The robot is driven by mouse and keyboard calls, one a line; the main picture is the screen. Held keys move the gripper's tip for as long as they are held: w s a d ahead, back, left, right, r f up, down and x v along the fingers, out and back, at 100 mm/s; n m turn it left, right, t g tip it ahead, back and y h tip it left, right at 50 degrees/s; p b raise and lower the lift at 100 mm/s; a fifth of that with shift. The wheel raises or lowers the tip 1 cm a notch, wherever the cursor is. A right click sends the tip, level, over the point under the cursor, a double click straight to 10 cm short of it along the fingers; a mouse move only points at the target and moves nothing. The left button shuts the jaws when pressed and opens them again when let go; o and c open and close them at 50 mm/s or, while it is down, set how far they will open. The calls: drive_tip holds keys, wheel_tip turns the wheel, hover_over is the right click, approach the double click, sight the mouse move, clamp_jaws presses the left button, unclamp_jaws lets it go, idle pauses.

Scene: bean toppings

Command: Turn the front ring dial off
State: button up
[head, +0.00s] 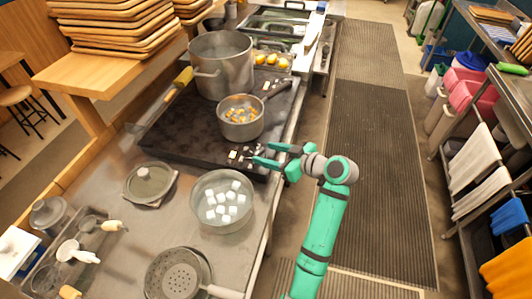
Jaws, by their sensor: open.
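The black cooktop (180,137) lies on the steel counter. Small pale control marks (233,155) show at its near right corner, but I cannot make out which is the front ring dial or how it is set. My gripper (260,154) is open and empty at that corner, its fingers pointing left beside the marks. I cannot tell whether it touches a dial. A saucepan (240,129) with orange and white pieces in it stands on the cooktop just behind the gripper, its handle pointing back right.
A large pot (221,76) stands farther back on the cooktop. A strainer (180,281) lies nearest. The floor mat (385,170) to the right is clear apart from my arm.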

drive_tip(key=v, duration=0.9)
drive_tip(key=shift+s+d, duration=0.2)
drive_tip(key=shift+d, duration=0.15)
drive_tip(key=shift+s, duration=0.1)
